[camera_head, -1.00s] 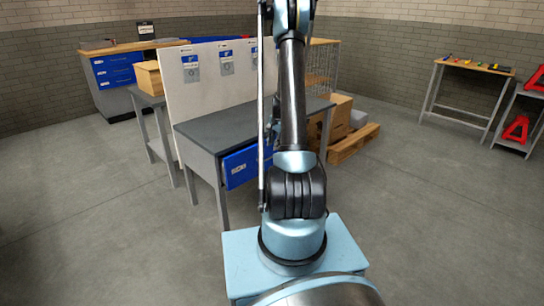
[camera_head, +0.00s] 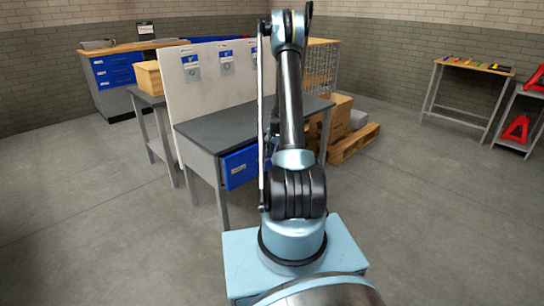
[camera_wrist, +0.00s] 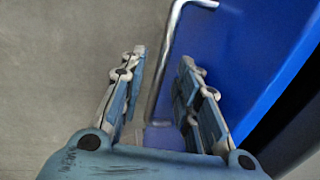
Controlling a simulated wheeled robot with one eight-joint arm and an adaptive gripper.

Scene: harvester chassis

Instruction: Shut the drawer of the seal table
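The seal table (camera_head: 222,125) has a grey top and stands left of my arm in the head view. Its blue drawer (camera_head: 240,168) shows below the top at the front, partly hidden by my arm; how far it stands out is hard to tell there. In the wrist view, the drawer's blue front (camera_wrist: 240,55) fills the right side, with a dark area beyond its edge. A metal bar handle (camera_wrist: 172,32) runs along the front. My gripper (camera_wrist: 162,57) is open, with a finger on each side of the handle and visible space around it.
A white panel (camera_head: 200,65) stands behind the table. A wooden pallet (camera_head: 352,143) and boxes (camera_head: 338,108) are on the floor to its right. The floor (camera_head: 420,220) right of my base is clear. A workbench (camera_head: 465,90) stands farther right.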

